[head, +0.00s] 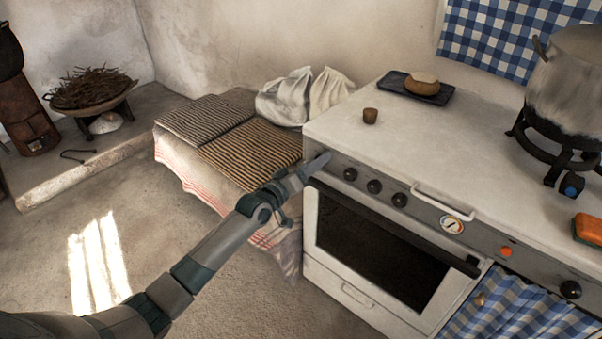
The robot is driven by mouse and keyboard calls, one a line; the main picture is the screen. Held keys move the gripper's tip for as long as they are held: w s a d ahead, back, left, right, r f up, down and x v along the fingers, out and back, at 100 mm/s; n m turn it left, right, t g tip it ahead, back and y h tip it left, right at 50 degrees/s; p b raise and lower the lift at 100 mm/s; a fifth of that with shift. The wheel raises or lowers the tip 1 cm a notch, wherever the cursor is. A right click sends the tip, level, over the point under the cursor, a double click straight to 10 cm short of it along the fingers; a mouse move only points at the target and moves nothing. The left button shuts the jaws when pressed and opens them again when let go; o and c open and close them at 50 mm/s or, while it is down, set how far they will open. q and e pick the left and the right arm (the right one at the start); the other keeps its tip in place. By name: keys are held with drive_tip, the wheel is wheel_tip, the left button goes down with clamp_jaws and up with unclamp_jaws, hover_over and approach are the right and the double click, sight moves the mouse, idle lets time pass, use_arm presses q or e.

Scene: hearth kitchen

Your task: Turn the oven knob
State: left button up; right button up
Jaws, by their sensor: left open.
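The white oven (312,245) has a grey front panel with three black knobs near its left end: a left knob (350,174), a middle knob (374,186) and a right knob (400,200). Another black knob (570,289) sits at the far right of the panel. My left gripper (318,166) is at the panel's left end, just left of the left knob, and appears apart from it. It is open, though its fingers look small and overlap from this angle. Nothing shows between the fingers. My right gripper is out of view.
A towel bar (442,203), a round gauge (452,225) and an orange-red button (506,252) share the panel. The dark oven door handle (400,229) runs below. A cloth-covered bench (218,181) adjoins the left side.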

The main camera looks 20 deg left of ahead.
use_arm(q)
drive_tip(key=v, duration=1.7)
drive_tip(key=shift+s, duration=0.15)
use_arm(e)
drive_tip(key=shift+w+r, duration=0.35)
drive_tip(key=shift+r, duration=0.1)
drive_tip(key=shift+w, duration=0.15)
